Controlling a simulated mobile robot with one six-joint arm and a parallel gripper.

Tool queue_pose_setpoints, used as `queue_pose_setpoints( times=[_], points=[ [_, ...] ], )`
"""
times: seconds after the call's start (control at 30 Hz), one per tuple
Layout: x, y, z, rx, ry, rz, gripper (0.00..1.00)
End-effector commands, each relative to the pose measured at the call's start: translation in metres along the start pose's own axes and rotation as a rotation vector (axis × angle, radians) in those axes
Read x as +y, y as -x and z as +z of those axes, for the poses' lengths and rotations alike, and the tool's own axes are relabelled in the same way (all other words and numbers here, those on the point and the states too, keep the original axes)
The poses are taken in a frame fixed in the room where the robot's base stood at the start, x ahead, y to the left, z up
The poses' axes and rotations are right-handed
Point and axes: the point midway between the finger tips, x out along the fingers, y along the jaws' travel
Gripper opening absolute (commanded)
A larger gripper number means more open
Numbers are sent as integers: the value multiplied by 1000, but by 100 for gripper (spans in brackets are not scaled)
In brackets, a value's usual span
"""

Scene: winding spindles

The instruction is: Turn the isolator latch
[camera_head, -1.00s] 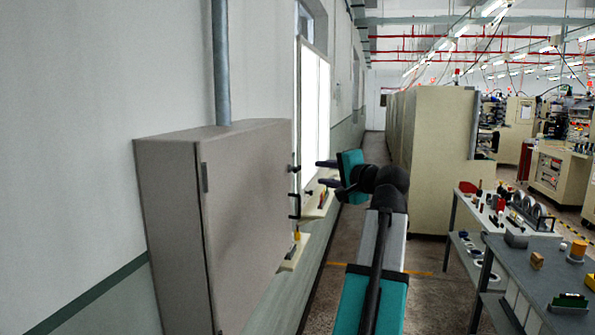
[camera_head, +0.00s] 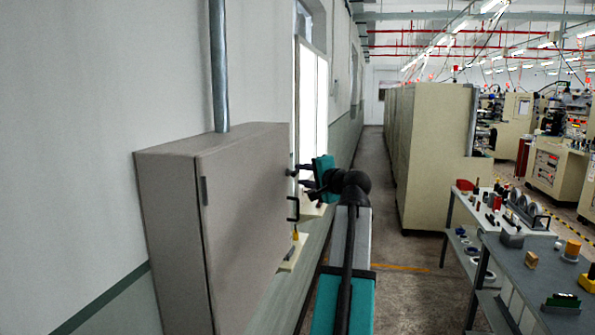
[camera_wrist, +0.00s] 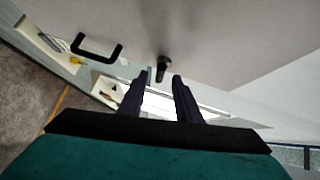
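The isolator latch is a small dark knob on the grey cabinet's door. In the wrist view the latch (camera_wrist: 162,68) stands out from the door, just beyond and between my fingertips. In the head view the latch (camera_head: 291,172) shows near the door's far upper edge. My gripper (camera_wrist: 159,78) is open, with its two dark fingers apart and nothing between them. In the head view my gripper (camera_head: 303,174) is right beside the latch. I cannot tell whether the fingers touch it.
The grey cabinet (camera_head: 245,215) hangs on the left wall. A black door handle (camera_head: 294,209) sits below the latch and also shows in the wrist view (camera_wrist: 97,50). A window ledge lies behind. Workbenches (camera_head: 530,270) stand at the right, with open floor between.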

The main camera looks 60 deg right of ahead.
Motion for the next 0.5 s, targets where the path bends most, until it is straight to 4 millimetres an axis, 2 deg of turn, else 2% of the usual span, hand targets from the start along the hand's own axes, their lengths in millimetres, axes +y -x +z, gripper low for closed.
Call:
queue_pose_setpoints(
  times=[0.03, 0.2, 0.5],
  points=[
    [-3, -8, 0, -2, 0, 0, 31],
    [-2, -26, 0, -1, -1, 0, 31],
    [0, -36, 1, -1, 0, -1, 31]
  ],
)
